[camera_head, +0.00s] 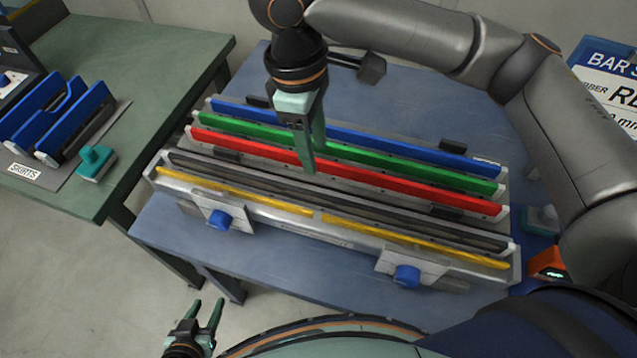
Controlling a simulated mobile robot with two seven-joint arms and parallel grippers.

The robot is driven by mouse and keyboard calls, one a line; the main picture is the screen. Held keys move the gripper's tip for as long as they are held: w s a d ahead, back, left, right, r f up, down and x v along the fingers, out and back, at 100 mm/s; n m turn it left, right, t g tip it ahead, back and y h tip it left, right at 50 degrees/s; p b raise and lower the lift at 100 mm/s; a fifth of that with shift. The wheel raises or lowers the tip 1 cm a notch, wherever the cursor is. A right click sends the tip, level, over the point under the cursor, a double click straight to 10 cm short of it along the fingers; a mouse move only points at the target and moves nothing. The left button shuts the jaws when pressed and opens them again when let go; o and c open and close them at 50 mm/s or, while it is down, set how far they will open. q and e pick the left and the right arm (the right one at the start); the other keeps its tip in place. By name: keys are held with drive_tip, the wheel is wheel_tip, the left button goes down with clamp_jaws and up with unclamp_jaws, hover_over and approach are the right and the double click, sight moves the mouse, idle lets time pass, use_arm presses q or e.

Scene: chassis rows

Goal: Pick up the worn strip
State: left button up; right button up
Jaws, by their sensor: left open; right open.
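A fixture (152,170) on the blue-grey table holds long parallel strips. From back to front they are blue (400,147), green (410,163), red (400,185), dark grey (400,212) and yellow (420,243). The yellow one shows a break near its middle. I cannot tell from colour alone which strip is the worn one. My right gripper (309,168) points down over the middle of the rows, near the red and green strips. It is open and empty, and hides part of the strips behind it. My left gripper (206,308) is open and empty, low in front of the table.
Two blue knobs (220,219) (407,276) on metal plates stand along the fixture's front. A green table (150,60) at left holds a blue rack (60,115) labelled "SKIRTS" and a green-handled tool (95,162). A sign (610,85) stands at the right.

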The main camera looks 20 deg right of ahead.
sight(324, 195)
drive_tip(key=f, duration=0.3)
drive_tip(key=s+f, duration=0.1)
drive_tip(key=f, duration=0.3)
drive_tip(key=d+f, duration=0.1)
drive_tip(key=f, duration=0.3)
drive_tip(key=shift+s+d+f, duration=0.1)
drive_tip(key=shift+s, duration=0.1)
clamp_jaws()
idle(1.0)
